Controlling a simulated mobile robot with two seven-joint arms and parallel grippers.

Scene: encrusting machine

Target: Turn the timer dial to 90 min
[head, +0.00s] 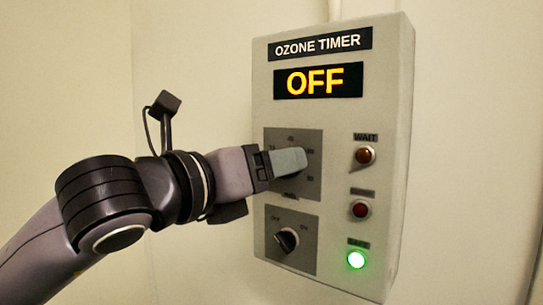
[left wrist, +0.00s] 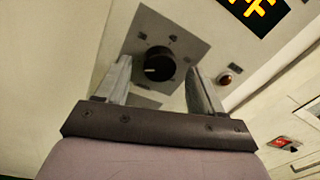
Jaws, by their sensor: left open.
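The ozone timer box (head: 385,135) is a pale panel on the wall, and its display (head: 318,81) reads OFF in yellow. The timer dial (left wrist: 157,64) is a round black knob with a light pointer mark, on a grey plate (head: 313,185) with small labels around it. In the head view my left gripper (head: 290,160) is in front of the dial and hides most of it. In the left wrist view my left gripper (left wrist: 158,85) is open, its two fingers apart, with the dial beyond and between the tips. Nothing is between the fingers. My right gripper is not in view.
A smaller OFF/ON switch (head: 287,240) sits below the timer plate. On the right side are an amber WAIT lamp (head: 365,155), a dark red lamp (head: 361,209) and a lit green lamp (head: 356,260). The wall left of the box is bare.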

